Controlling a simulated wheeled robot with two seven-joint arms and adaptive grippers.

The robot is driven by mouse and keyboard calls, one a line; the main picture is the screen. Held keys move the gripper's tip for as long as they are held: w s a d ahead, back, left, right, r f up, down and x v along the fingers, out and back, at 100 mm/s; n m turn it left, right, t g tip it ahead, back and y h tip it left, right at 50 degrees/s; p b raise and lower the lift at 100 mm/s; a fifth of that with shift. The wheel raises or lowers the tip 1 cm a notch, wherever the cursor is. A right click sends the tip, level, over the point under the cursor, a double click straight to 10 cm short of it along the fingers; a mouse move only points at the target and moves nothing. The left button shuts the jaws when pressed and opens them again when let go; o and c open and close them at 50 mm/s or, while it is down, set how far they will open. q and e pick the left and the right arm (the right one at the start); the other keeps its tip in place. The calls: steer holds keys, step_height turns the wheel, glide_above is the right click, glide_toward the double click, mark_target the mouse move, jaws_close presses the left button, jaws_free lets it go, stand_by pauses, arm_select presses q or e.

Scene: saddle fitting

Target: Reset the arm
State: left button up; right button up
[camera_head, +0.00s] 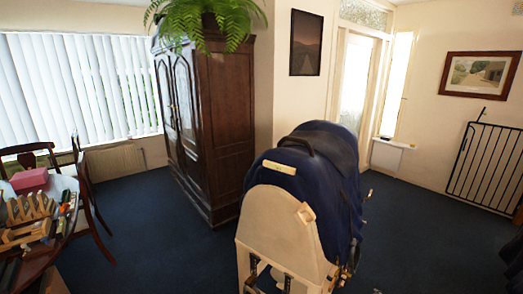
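A dark blue saddle (325,165) sits on a pale wooden stand (280,225) in the middle of the head view. Its raised dark edge (298,143) and a small cream label (280,167) show near the top. Small dark and metal parts show low around the stand's legs, too small to tell what they are. Neither of my grippers can be made out in this view.
A dark wooden wardrobe (215,120) with a fern (205,20) on top stands behind, to the left. A round table (62,235) with a pink box (30,181) and chairs is at the left. A black gate (485,160) leans at the right. Blue carpet (425,235) lies clear right of the stand.

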steer(key=s+a+f+g+y, duration=0.15)
steer(key=s+a+f, duration=0.25)
steer(key=s+f, duration=0.5)
steer(key=s+a+f+m+g, duration=0.15)
steer(key=s+a+f, duration=0.4)
steer(key=s, duration=0.55)
steer(key=s+a+f+n+g, duration=0.15)
steer(key=s+a+f, duration=0.25)
steer(key=s+f, duration=0.45)
steer(key=s+a+f+g, duration=0.1)
steer(key=s+a+f, duration=0.1)
steer(key=s, duration=0.8)
steer(key=s+a+f+m+g+y, duration=0.1)
steer(key=s+a+f, duration=0.1)
steer(key=s, duration=0.9)
steer(key=s+a+f+g, duration=0.2)
steer(key=s+a, duration=0.2)
steer(key=s, duration=0.6)
steer(key=shift+s+a+f, duration=0.3)
steer(key=shift+s+a, duration=0.05)
